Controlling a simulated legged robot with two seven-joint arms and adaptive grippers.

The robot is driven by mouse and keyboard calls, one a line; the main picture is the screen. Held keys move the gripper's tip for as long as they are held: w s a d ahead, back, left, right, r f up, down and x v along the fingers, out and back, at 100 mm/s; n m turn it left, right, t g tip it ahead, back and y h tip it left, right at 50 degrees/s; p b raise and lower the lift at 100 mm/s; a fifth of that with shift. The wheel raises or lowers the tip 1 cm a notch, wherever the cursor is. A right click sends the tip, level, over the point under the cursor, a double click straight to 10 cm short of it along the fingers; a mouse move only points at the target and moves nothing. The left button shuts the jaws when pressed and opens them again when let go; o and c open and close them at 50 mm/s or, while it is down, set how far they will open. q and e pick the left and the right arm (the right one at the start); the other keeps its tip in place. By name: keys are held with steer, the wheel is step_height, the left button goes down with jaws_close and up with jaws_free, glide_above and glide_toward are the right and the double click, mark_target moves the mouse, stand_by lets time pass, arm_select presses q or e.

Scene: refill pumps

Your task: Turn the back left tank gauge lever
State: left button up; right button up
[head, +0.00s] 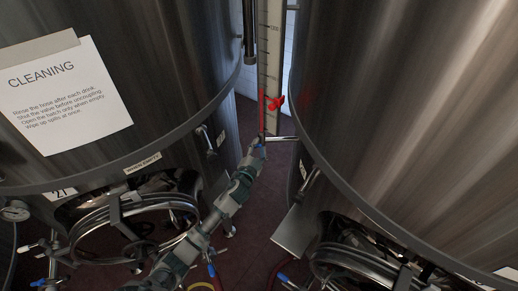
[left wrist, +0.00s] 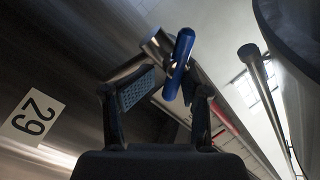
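A tall tank gauge (head: 270,60) with a scale and a red strip stands in the gap between two big steel tanks in the head view. My left arm reaches up from the bottom, and my left gripper (head: 257,146) is small at the foot of the gauge. In the left wrist view my left gripper (left wrist: 168,88) is open, its fingers spread. A blue-handled lever (left wrist: 181,62) on a metal fitting shows at the fingertips; contact cannot be told. My right gripper is not in view.
The left tank (head: 190,60) carries a cleaning notice (head: 66,90); the right tank (head: 410,100) bounds the narrow gap. Round hatches (head: 135,230) sit low on the tanks.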

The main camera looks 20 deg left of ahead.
arm_select(q)
steer(key=shift+s+a+f, duration=0.2)
steer(key=shift+a, duration=0.3)
steer(key=c, duration=0.8)
steer(key=shift+a+f, duration=0.2)
steer(key=shift+a, duration=0.45)
steer(key=shift+a+f, duration=0.15)
steer(key=shift+a, duration=0.45)
steer(key=shift+d+r+m+t+h+b, duration=0.1)
steer(key=shift+m+t+h+b, duration=0.25)
steer(key=shift+m+b, duration=0.95)
steer(key=shift+d+r+m+t+h+b, duration=0.25)
steer(key=shift+m+b, duration=0.4)
steer(key=shift+m, duration=1.3)
steer(key=shift+f+m+t+h+b, duration=0.1)
steer(key=shift+m+t+h+b, duration=0.25)
steer(key=shift+m+b, duration=0.95)
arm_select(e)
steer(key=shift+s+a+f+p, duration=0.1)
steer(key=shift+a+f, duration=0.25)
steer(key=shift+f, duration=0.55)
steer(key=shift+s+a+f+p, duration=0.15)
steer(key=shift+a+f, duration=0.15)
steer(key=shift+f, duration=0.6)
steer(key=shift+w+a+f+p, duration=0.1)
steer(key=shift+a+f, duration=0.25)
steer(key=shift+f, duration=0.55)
arm_select(q)
steer(key=shift+m, duration=0.45)
